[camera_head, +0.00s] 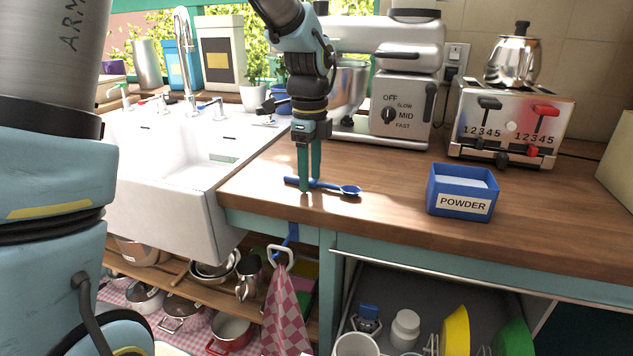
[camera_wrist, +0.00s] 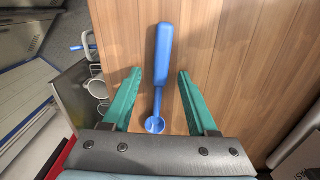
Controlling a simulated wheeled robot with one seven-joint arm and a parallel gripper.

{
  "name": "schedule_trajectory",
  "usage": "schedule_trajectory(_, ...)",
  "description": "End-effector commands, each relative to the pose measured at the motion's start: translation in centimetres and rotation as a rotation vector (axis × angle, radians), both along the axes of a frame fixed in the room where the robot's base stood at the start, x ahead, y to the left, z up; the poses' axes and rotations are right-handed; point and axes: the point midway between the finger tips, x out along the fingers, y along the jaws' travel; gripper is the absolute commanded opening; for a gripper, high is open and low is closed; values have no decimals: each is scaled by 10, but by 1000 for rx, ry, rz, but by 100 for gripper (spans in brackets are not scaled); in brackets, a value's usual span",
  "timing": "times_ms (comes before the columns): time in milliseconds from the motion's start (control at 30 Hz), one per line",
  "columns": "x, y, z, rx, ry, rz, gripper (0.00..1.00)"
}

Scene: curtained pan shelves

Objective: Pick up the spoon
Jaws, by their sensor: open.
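A blue spoon (camera_head: 330,186) lies on the wooden counter near its front edge. In the head view its handle points left and its bowl points right. In the wrist view the spoon (camera_wrist: 162,70) has its handle toward the top and its bowl toward the gripper. My gripper (camera_head: 310,186) points down over the spoon. Its two green fingers (camera_wrist: 155,92) are open, one on each side of the spoon, with visible gaps to it. I cannot tell whether the fingertips touch the counter.
A blue powder box (camera_head: 461,192) stands to the right of the spoon. A toaster (camera_head: 508,120) and a stand mixer (camera_head: 400,90) stand behind. A white sink (camera_head: 180,150) is to the left. A checked towel (camera_head: 285,305) hangs below the counter edge.

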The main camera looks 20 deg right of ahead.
Motion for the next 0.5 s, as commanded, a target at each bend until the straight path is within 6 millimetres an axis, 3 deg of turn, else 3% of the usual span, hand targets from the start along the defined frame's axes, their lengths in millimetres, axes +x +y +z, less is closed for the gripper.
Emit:
schedule_trajectory(200,0,0,-1,-1,-1,0,59)
schedule_trajectory(500,0,0,-1,-1,-1,0,26)
